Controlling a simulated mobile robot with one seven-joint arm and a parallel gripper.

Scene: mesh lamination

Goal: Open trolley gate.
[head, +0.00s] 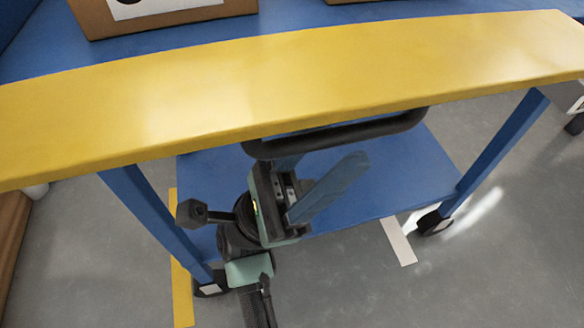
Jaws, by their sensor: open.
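The trolley gate (290,85) is a long yellow panel running across the whole picture in the head view, along the near side of the blue trolley. A dark rounded handle (405,120) shows just below its lower edge, near the middle. My gripper (325,160) is below the gate, close to the handle, with its blue fingers apart and nothing seen between them. The fingertips overlap the handle in the picture; whether they touch it or sit around it I cannot tell.
Cardboard boxes (160,22) stand on the trolley's blue top deck (290,18) behind the gate. A blue lower shelf (400,180) lies beneath, between blue legs with casters (433,222). Grey floor (500,270) with yellow (182,290) and white markings is open in front.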

